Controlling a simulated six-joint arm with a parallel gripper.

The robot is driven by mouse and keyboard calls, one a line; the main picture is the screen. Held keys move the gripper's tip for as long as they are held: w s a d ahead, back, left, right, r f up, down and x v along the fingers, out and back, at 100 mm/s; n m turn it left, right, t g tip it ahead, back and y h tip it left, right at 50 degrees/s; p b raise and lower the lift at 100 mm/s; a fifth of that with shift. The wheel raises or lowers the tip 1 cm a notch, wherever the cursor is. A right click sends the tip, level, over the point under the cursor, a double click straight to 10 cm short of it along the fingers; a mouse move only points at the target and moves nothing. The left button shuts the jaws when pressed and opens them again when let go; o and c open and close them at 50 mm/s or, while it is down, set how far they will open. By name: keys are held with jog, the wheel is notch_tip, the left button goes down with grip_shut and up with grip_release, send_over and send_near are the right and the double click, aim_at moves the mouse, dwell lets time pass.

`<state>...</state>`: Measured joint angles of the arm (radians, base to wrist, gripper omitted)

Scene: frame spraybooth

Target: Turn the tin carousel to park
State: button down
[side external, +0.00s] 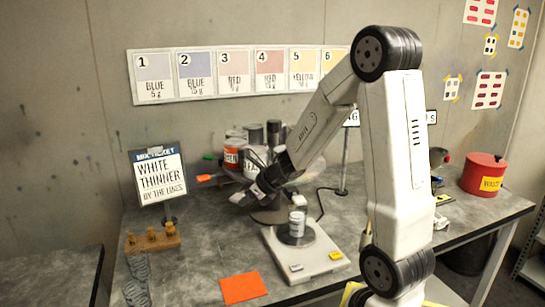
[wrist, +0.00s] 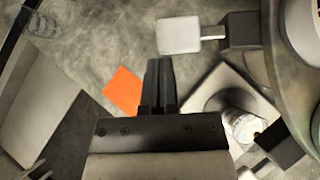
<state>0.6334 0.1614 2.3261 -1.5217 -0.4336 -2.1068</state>
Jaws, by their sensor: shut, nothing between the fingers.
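The tin carousel (side external: 268,214) stands at the back of the bench, with several tins, one with an orange label (side external: 232,156), grouped on it. Coloured tabs stick out on its left, one orange (side external: 205,178) and one green (side external: 208,156). My gripper (side external: 245,197) is low at its front left and hides part of it. In the wrist view my gripper (wrist: 157,82) is shut and empty. A pale tab (wrist: 178,36) on a dark block (wrist: 241,30) lies just beyond the fingertips, at the carousel rim (wrist: 290,70). Contact is not clear. I cannot make out a park mark.
A scale (side external: 308,262) with a small white container (side external: 297,222) stands in front of the carousel. An orange card (side external: 242,288) lies on the bench. A ticket sign (side external: 158,176) and wooden block (side external: 152,240) stand left. A red bin (side external: 484,175) stands right.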

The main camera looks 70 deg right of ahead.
jog(key=w+d+m+g+h, duration=0.1)
jog(key=w+d+m+h, duration=0.1)
jog(key=w, duration=0.5)
jog(key=w+d+m+g+h, duration=0.1)
jog(key=w+d+m+h, duration=0.2)
jog(key=w+m, duration=0.2)
jog(key=w+d+m+g+h, duration=0.1)
jog(key=w+d+m+h, duration=0.1)
jog(key=w, duration=0.9)
jog(key=shift+w+d+m+g, duration=0.15)
jog(key=shift+d+m+g, duration=0.3)
jog(key=shift+m, duration=0.55)
dwell(0.5)
jog(key=shift+a, duration=0.1)
dwell(0.4)
jog(key=s+a+f+v, duration=0.1)
jog(key=f+v, duration=0.1)
jog(key=v, duration=1)
jog(key=shift+s+a+r, duration=0.2)
jog(key=shift+s+a, duration=0.05)
jog(key=shift+a, duration=0.3)
jog(key=shift+s, duration=0.1)
